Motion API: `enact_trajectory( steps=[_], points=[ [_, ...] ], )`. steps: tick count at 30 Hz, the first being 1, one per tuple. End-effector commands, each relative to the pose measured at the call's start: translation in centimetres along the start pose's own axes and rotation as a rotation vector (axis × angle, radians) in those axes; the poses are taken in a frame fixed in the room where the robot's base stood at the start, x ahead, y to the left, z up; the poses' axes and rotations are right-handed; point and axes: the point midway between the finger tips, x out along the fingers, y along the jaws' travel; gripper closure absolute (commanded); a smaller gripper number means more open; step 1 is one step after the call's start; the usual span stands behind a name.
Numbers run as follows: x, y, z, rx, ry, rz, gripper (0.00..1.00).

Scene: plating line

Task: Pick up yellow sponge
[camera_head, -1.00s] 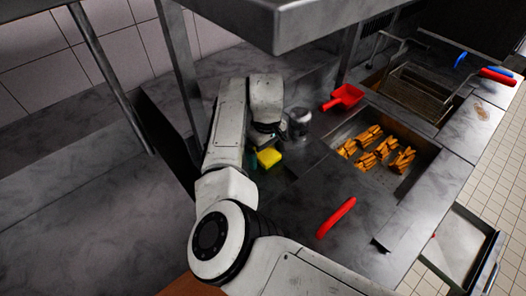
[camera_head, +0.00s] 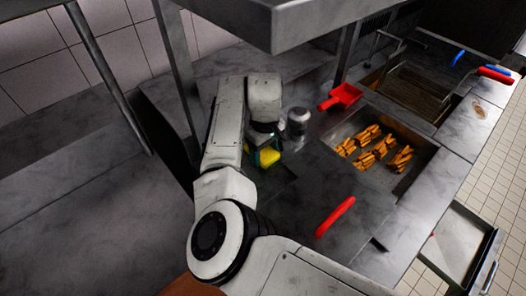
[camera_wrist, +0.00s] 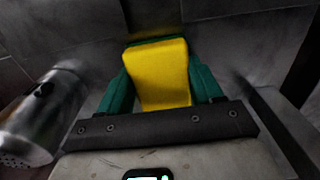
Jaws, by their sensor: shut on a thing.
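The yellow sponge (camera_wrist: 160,75) lies between the two green fingers of my gripper (camera_wrist: 162,88) in the wrist view. The fingers touch it on its left and right sides. In the head view the sponge (camera_head: 268,157) shows under the end of my arm, with my gripper (camera_head: 262,153) around it. I cannot tell whether the sponge still rests on the dark counter or is raised. Part of it is hidden by the gripper's base.
A metal shaker (camera_head: 298,122) stands just right of my gripper; it also shows in the wrist view (camera_wrist: 42,115). A red scoop (camera_head: 342,96), a tray of fries (camera_head: 393,180) and a red handle (camera_head: 335,216) lie to the right. A metal shelf (camera_head: 320,22) hangs above.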

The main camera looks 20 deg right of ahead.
Motion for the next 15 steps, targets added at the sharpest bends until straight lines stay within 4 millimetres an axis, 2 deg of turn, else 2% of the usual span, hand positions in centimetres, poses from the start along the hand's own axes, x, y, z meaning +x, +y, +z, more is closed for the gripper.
enact_trajectory(
  steps=[8,11,15],
  points=[
    [-1.4,0.0,-0.1,0.0,0.002,0.001,0.68],
    [-3.0,0.1,-0.1,0.0,0.004,0.004,0.68],
    [-5.4,-0.7,1.8,0.001,0.004,0.004,0.68]
  ],
)
